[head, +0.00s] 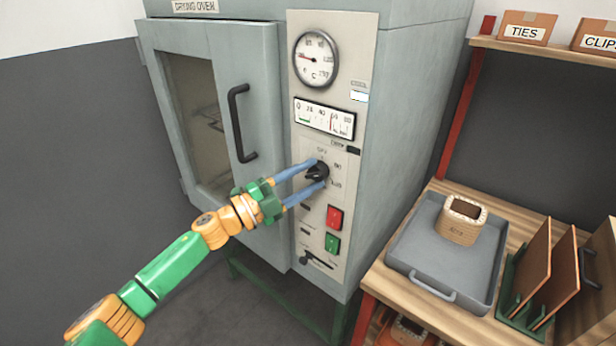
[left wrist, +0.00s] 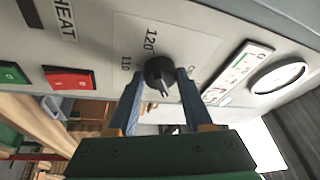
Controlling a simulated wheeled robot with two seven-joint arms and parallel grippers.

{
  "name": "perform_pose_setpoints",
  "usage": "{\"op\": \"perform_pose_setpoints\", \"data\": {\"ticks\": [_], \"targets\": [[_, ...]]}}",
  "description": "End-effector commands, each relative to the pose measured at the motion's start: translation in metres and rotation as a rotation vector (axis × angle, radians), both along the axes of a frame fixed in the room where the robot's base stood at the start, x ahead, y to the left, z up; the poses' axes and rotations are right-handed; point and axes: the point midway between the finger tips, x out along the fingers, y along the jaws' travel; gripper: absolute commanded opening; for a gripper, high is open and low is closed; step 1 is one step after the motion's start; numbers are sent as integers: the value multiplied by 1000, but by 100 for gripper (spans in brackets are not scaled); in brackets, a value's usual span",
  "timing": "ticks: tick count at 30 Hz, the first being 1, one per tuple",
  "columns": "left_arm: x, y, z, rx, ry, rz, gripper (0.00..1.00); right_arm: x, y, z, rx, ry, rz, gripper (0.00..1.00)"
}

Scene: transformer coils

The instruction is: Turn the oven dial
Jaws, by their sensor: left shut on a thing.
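The drying oven (head: 255,110) is a grey cabinet with a pale control panel on its right front. The black dial (head: 317,171) sits in the middle of that panel, and it also shows in the left wrist view (left wrist: 160,73). My left gripper (head: 310,176) reaches in from the left, its two blue fingers on either side of the dial and shut on it. In the left wrist view, the marks 110 and 120 show beside the dial. The dial's exact setting is hard to read. My right gripper is not in view.
Red (head: 334,217) and green (head: 332,244) buttons sit below the dial. A round gauge (head: 316,59) is above. The oven door (head: 218,130) with its black handle (head: 237,122) looks closed. At right, a wooden bench holds a grey tray (head: 400,248) with a coil (head: 452,230).

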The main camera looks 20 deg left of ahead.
Motion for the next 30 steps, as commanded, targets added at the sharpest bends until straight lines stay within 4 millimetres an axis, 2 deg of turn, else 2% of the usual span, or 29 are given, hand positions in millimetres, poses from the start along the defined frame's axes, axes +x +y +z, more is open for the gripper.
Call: {"op": "perform_pose_setpoints", "data": {"ticks": [19,20,23,30], "targets": [[0,1,2,42,-18,2,0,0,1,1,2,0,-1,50],[0,1,2,42,-18,2,53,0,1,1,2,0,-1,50],[0,1,2,43,-18,2,80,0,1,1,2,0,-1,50],[0,0,1,43,-17,0,80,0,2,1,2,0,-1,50]]}}
